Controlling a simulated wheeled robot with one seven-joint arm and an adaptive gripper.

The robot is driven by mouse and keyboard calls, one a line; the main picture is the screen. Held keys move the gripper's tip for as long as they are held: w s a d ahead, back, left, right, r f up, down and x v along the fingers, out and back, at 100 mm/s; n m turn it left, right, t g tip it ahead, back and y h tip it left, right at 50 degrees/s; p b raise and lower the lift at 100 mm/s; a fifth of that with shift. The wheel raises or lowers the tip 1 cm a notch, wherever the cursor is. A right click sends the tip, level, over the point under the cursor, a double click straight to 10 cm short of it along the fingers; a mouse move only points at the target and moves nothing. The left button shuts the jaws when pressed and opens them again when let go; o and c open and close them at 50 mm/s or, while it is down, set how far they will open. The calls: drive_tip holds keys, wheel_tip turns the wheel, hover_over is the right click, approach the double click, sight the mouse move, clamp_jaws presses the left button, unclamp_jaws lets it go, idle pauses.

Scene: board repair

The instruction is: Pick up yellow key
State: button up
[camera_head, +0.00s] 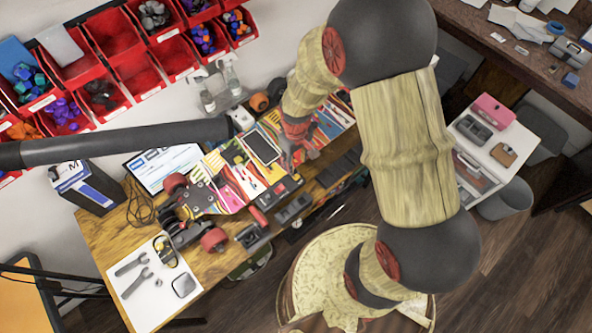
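My gripper (298,154) hangs low over the workbench (108,238), at the right part of a colourful striped board (232,192). Its fingers are small and dark against the bright pattern, so I cannot tell whether they are open or shut, or whether anything is between them. I cannot make out a yellow key for certain. The board has many yellow patches that could hide it, and my arm covers part of the bench's right side.
A dark phone-like device (262,146) lies left of my gripper. Spray bottles (231,75) stand behind. Red bins (140,75) line the wall. Wheels (214,240) lie around the board. A white mat (150,306) with wrenches is at the front left. A white cabinet (507,152) stands right.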

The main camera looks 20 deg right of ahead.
sight(296, 172)
drive_tip(key=f, duration=0.6)
drive_tip(key=shift+s+f, duration=0.1)
drive_tip(key=shift+s, duration=0.2)
drive_tip(key=shift+f, duration=0.65)
clamp_jaws()
